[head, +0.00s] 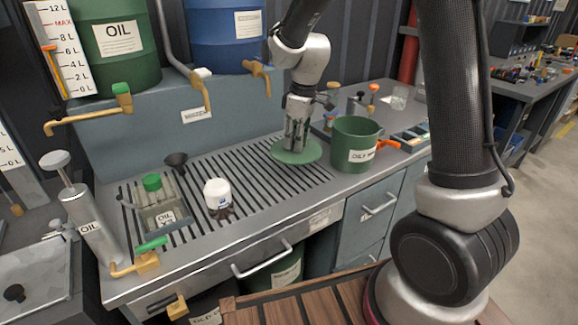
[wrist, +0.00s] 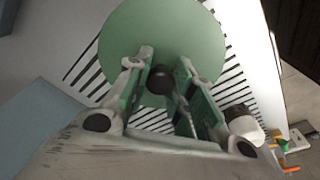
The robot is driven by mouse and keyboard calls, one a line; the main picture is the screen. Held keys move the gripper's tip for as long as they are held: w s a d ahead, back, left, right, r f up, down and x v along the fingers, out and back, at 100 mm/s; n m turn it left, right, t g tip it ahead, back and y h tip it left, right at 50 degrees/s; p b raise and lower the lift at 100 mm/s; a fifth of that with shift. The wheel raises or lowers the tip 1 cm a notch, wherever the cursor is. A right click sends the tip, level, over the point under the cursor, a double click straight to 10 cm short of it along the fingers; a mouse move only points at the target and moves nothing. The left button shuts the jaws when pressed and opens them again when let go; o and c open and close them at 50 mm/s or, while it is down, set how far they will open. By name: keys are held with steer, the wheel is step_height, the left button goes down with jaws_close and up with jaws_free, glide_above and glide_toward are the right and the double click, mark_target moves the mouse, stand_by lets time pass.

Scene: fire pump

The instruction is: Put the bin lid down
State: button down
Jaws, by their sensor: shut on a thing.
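The bin lid (head: 310,154) is a flat green disc with a dark knob, level over the slotted drain grate, left of the bin. My gripper (head: 296,143) points down at the lid's middle and is shut on its knob. In the wrist view the lid (wrist: 165,25) fills the top, with the knob (wrist: 160,78) between the fingers. I cannot tell whether the lid touches the grate or hangs slightly above it. The green bin (head: 345,138), with a label partly reading "OILY", stands open just right of the lid.
A white bottle (head: 217,195) stands on the grate (head: 262,195) to the left, near a black funnel (head: 176,162) and a green-capped oil can (head: 160,208). Drums with brass taps (head: 205,95) stand behind. The grate between bottle and lid is clear. An orange-handled thing (head: 386,144) lies right of the bin.

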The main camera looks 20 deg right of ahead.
steer(key=shift+f, duration=3.05)
steer(key=shift+f, duration=0.15)
steer(key=c, duration=1.2)
jaws_free()
steer(key=shift+c, duration=0.2)
steer(key=r, duration=0.8)
steer(key=s+d+r, duration=0.1)
steer(key=r, duration=0.3)
steer(key=shift+d+r, duration=0.1)
steer(key=shift+r, duration=0.1)
steer(key=s+d+r+m+t, duration=0.2)
steer(key=s+d+r+m, duration=0.55)
steer(key=s, duration=0.65)
steer(key=s+d+r+m+t+h, duration=0.1)
steer(key=s+d+m, duration=0.2)
steer(key=s+d, duration=0.3)
steer(key=s, duration=0.5)
steer(key=shift+s+r, duration=0.2)
steer(key=shift+s, duration=0.05)
